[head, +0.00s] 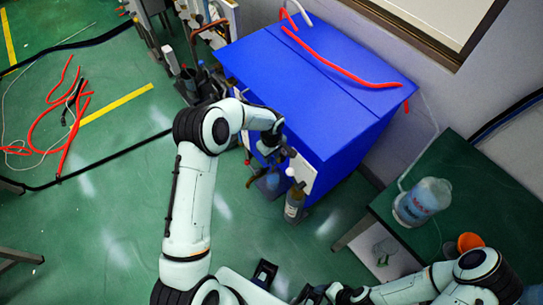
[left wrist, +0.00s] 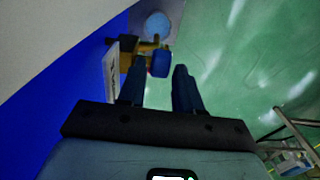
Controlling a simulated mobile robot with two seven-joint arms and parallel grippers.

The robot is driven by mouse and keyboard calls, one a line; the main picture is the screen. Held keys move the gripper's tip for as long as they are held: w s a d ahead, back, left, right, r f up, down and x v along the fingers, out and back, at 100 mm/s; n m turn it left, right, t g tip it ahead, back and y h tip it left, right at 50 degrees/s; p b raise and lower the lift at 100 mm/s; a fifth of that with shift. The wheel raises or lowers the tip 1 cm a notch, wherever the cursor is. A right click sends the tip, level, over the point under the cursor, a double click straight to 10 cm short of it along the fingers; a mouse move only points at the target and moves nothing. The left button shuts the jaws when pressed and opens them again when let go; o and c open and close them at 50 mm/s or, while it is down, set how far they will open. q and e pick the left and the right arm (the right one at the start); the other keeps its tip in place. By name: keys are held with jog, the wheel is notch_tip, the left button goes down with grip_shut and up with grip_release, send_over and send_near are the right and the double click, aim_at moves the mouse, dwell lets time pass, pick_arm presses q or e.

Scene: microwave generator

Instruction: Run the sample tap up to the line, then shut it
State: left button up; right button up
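My left gripper (head: 284,151) is at the front face of the blue cabinet (head: 300,85), beside a white panel (head: 303,172). In the left wrist view its two dark fingers (left wrist: 158,82) are apart. A brass-coloured tap body (left wrist: 127,56) with a blue handle (left wrist: 159,63) lies just beyond the fingertips, near the left finger. I cannot tell whether they touch. A pale blue round thing (left wrist: 157,25) is past the tap. A bottle with a label (head: 294,206) stands below the panel; its fill line cannot be made out. My right gripper (head: 312,294) is low in the head view, its fingers unclear.
A dark green table (head: 455,185) at the right bears a large clear bottle (head: 422,201) and an orange cup (head: 470,242). Red hose (head: 340,66) lies on the cabinet top. More red hose (head: 45,125) and cables lie on the green floor at left.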

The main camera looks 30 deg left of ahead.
pick_arm(q)
jog(key=shift+f, duration=0.35)
grip_shut()
jog(key=shift+w+a+r+g+h+p, duration=0.15)
jog(key=shift+a+g+h+p, duration=0.2)
jog(key=shift+h+p, duration=0.65)
jog(key=shift+w+p, duration=0.1)
jog(key=shift+p, duration=0.3)
jog(key=shift+h, duration=0.3)
pick_arm(e)
jog(key=r, duration=0.1)
jog(key=w+r, duration=0.1)
jog(key=r, duration=0.1)
jog(key=shift+w+r, duration=0.15)
jog(key=shift+w, duration=0.2)
pick_arm(q)
grip_release()
